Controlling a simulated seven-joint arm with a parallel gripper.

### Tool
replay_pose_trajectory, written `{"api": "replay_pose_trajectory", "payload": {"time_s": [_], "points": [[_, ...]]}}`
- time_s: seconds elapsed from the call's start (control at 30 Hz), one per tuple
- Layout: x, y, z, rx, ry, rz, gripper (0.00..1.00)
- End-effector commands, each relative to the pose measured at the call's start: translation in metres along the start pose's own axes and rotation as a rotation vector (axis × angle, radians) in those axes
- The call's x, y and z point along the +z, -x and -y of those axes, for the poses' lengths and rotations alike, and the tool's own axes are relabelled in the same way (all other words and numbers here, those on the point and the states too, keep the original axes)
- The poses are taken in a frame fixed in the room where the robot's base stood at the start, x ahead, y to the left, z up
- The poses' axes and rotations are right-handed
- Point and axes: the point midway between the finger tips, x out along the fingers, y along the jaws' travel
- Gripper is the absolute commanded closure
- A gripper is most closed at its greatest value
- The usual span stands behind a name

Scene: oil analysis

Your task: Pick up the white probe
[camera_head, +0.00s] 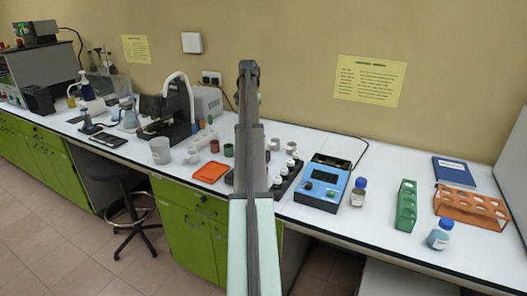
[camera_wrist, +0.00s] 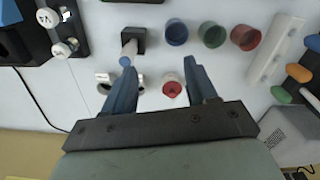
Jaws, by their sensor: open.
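In the wrist view, a short white rod with a blue end (camera_wrist: 129,48) stands in a small black square holder, left of centre. White round-topped pieces (camera_wrist: 47,17) stand in a black rack at the upper left; several also show in the head view (camera_head: 291,163). I cannot tell for sure which of these is the white probe. My gripper (camera_wrist: 160,65) is open and empty above the bench, its two blue fingers apart. The left fingertip shows just below the rod's blue end, with no clear contact. In the head view my arm hides part of the bench and the gripper's fingers.
Blue (camera_wrist: 175,32), green (camera_wrist: 212,34) and red (camera_wrist: 245,37) cups stand near the right finger. A red-topped white cup (camera_wrist: 172,88) shows between the fingers. An orange tray (camera_head: 211,172), blue device (camera_head: 323,185) and microscope (camera_head: 168,112) flank my arm.

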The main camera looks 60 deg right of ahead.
Motion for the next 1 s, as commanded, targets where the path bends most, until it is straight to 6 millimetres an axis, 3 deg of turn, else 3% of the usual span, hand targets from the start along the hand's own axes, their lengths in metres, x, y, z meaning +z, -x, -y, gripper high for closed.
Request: {"api": "replay_pose_trajectory", "payload": {"time_s": [0.03,0.1,0.27,0.47,0.8,1.0], "points": [[-0.005,0.003,-0.019,0.002,-0.014,-0.002,0.43],[-0.01,0.006,-0.037,0.004,-0.026,-0.004,0.43],[-0.015,0.008,-0.056,0.007,-0.036,-0.006,0.43],[-0.015,-0.006,-0.058,0.007,-0.037,-0.005,0.43],[-0.014,-0.06,-0.058,0.007,-0.037,-0.004,0.43],[-0.015,-0.078,-0.058,0.007,-0.037,-0.006,0.43]]}}
